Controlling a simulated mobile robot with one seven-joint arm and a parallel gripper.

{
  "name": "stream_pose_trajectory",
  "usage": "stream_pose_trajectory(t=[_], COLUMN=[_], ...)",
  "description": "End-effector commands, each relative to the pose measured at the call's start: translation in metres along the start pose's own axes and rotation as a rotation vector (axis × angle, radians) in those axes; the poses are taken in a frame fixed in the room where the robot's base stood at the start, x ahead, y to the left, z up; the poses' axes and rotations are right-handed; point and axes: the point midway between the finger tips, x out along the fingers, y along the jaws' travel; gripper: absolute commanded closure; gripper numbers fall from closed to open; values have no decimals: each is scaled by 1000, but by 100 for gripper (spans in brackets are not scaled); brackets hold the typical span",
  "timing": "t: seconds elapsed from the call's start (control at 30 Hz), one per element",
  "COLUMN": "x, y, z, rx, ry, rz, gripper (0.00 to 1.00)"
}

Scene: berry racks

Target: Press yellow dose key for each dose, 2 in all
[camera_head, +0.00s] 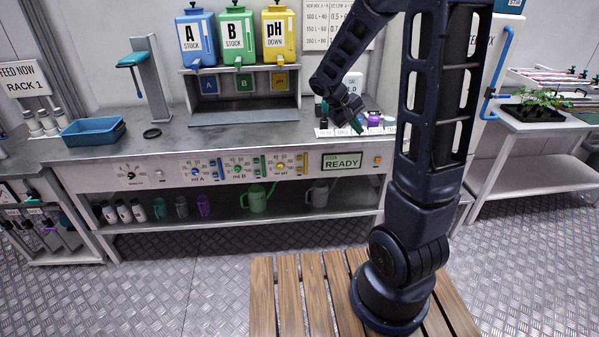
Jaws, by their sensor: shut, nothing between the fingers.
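The bench front carries a control panel with dials and coloured keys. The yellow dose key (303,163) is a small upright strip at the right of the yellow dial (281,167), under the pH section. A display (342,161) right of it reads READY. My gripper (358,126) is shut and empty. It hangs over the right part of the bench top, above and to the right of the yellow key, and appears apart from it. Its fingertips are small and dark here.
Blue, green and yellow tanks (278,34) stand on a shelf at the back. Small bottles, including a purple-topped one (374,118), stand beside my gripper. A blue tray (93,131) is at the left. A green watering can (258,197) sits on the lower shelf.

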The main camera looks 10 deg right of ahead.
Motion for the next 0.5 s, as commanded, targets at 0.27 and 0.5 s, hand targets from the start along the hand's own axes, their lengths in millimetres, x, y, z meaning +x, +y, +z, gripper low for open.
stream_pose_trajectory(t=[0.27,0.5], x=[25,48], y=[-23,-47], z=[-44,-80], rx=[-85,-158], ry=[-17,-17], rz=[124,234], gripper=[100,100])
